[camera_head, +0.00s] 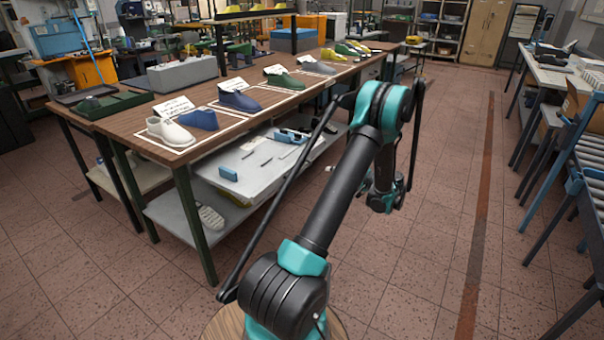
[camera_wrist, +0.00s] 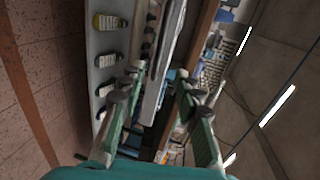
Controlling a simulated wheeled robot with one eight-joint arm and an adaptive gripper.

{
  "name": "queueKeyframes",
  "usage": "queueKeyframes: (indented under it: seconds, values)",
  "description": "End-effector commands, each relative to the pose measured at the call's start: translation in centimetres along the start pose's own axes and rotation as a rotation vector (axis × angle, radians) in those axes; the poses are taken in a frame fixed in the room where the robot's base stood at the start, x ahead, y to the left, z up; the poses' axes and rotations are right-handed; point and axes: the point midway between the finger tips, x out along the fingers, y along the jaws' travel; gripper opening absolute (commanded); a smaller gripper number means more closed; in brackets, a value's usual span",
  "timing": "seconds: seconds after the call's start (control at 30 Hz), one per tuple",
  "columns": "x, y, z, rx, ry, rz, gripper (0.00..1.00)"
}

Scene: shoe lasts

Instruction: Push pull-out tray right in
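The pull-out tray (camera_head: 237,196) is a pale grey tray under the wooden tabletop of the long workbench. It sticks out past the bench's front edge and carries a blue block, a blue tool and several small tools. In the sideways wrist view the tray (camera_wrist: 157,92) appears as a pale strip between the fingers. My gripper (camera_wrist: 159,74) is open, with two green fingers spread and nothing held. It points toward the tray; I cannot tell whether it touches. In the head view my arm hides part of the gripper and the tray's far end.
Tiled floor (camera_head: 430,230) is clear to the right, up to a blue roller conveyor (camera_head: 580,180).

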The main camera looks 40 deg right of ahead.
Motion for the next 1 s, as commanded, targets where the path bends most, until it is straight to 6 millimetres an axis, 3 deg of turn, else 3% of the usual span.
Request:
queueKeyframes:
  seconds: [0.6,0.8,1.0]
  values:
    - [12.1,0.0,0.1,-0.001,-0.003,0.002,0.33]
    - [14.4,0.0,0.1,0.001,-0.001,0.002,0.33]
    - [15.2,0.0,0.1,0.001,-0.001,0.002,0.33]
